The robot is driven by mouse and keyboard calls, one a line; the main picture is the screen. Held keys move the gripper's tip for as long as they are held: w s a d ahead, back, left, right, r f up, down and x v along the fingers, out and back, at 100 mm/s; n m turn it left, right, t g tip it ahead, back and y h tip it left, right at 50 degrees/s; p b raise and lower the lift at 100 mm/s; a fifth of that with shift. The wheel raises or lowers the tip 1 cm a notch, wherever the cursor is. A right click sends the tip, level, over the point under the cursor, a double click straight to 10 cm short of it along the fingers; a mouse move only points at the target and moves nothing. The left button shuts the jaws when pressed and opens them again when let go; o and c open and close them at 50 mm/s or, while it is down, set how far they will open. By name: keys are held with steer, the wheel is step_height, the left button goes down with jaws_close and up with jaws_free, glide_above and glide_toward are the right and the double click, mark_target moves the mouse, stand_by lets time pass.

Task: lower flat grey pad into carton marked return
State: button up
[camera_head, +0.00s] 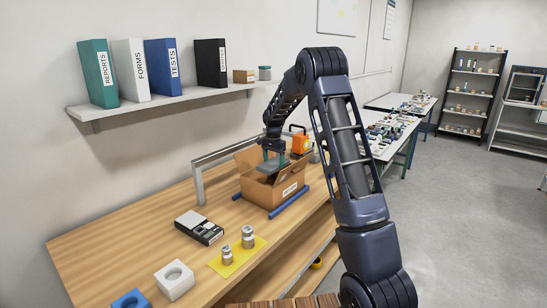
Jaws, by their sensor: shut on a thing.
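The open cardboard carton (262,189) stands on the wooden table against the wall, with a white label on its front side; the print is too small to read. My gripper (271,159) points down over the carton's opening. It is shut on the flat grey pad (270,166), which is held roughly level at the height of the carton's flaps. Part of the carton's inside and its far right side are hidden by the pad and my arm.
Blue rails (290,204) lie at the carton's base, and a grey metal frame (199,185) stands behind it. An orange object (300,143) is just beyond. A black and white device (199,227) and metal weights on a yellow mat (228,268) are nearer. A shelf (160,103) with binders hangs above.

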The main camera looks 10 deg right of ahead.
steer(key=shift+f, duration=7)
steer(key=shift+f, duration=0.3)
steer(key=o, duration=1)
steer(key=shift+r, duration=0.1)
